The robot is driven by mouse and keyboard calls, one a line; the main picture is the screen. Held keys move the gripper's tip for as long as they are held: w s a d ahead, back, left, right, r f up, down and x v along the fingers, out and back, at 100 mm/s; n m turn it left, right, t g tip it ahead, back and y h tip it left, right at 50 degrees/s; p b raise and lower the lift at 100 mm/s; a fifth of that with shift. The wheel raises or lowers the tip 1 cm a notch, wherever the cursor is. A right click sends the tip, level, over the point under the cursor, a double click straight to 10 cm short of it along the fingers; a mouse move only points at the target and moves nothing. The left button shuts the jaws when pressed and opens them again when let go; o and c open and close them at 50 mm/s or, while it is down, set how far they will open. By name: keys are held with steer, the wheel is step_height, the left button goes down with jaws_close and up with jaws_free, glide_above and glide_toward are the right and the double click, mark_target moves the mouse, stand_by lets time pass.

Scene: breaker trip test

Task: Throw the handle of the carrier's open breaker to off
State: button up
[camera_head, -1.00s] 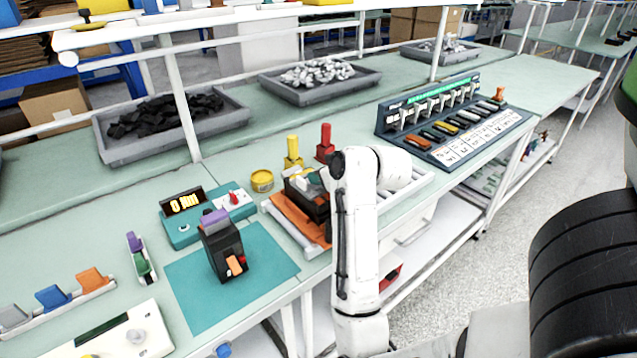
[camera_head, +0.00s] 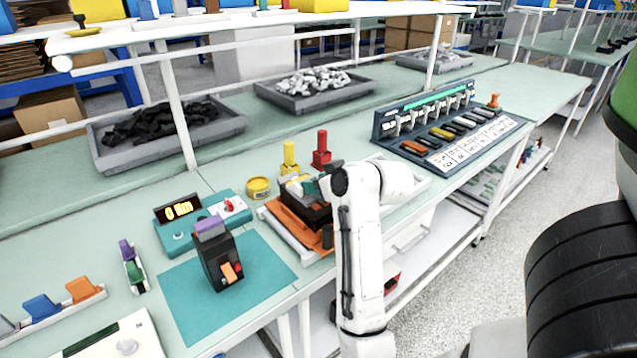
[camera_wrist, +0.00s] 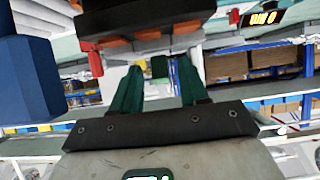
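The carrier is an orange tray (camera_head: 286,224) with a dark, open-topped breaker (camera_head: 307,212) on it, at the middle of the bench. My gripper (camera_head: 314,187) is at the breaker's top, largely hidden by my arm; a bit of green finger shows.
Another dark breaker (camera_head: 219,260) stands on a teal mat (camera_head: 185,300) to the left. Behind are a teal tester (camera_head: 172,236) with a lit display, a yellow tin (camera_head: 258,188), a yellow post (camera_head: 289,158) and a red post (camera_head: 321,152). A sloped labelled rack (camera_head: 455,125) stands right.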

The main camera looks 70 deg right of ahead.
steer(key=p+v, duration=0.5)
steer(key=v, duration=0.5)
steer(key=shift+s+a+r, duration=0.15)
steer(key=shift+s+r, duration=0.05)
steer(key=shift+s, duration=0.05)
stand_by(1.1)
steer(key=w+a+f+n+g+y, duration=0.1)
steer(key=w+a+f+n+y, duration=0.15)
steer(key=a+f, duration=0.3)
steer(key=w+a+f+n+g+y, duration=0.1)
steer(key=w+a+f, duration=0.3)
steer(key=a, duration=0.2)
steer(key=a+f+n+g+y, duration=0.1)
steer(key=a+f+g, duration=0.1)
steer(key=a+f, duration=0.5)
steer(key=a+f+n+g+y, duration=0.1)
steer(key=a+f+n+y, duration=0.1)
steer(key=a, duration=0.9)
steer(key=s+d+f+g, duration=0.2)
steer(key=s+f+g, duration=0.2)
steer(key=s, duration=0.6)
steer(key=shift+s+f, duration=0.25)
steer(key=shift+f, duration=0.55)
steer(key=shift+d+m, duration=0.15)
steer(key=shift+m, duration=0.1)
